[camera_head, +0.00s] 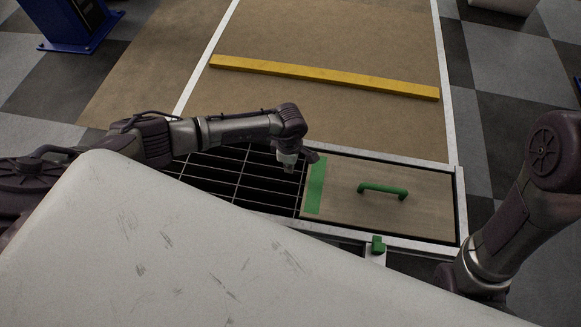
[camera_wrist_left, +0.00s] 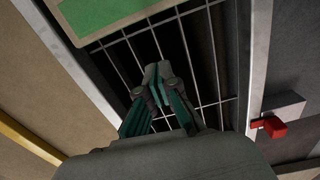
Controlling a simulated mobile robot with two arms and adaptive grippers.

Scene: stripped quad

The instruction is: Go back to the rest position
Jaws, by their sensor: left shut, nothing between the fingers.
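My left arm reaches in from the left in the head view. Its gripper (camera_head: 310,156) is over the dark metal grate, beside the green-striped edge of the wooden panel. In the left wrist view the gripper (camera_wrist_left: 155,72) is shut and empty, with the grate bars beyond it. My right arm shows at the right edge of the head view, and its gripper is out of sight.
The wooden panel (camera_head: 420,214) has a green handle (camera_head: 382,189) and sits in a pale frame next to the open grate (camera_head: 225,170). A yellow bar (camera_head: 325,77) lies on the brown floor beyond. A green block (camera_head: 377,244) is on the near frame edge. A red block (camera_wrist_left: 273,127) shows in the left wrist view.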

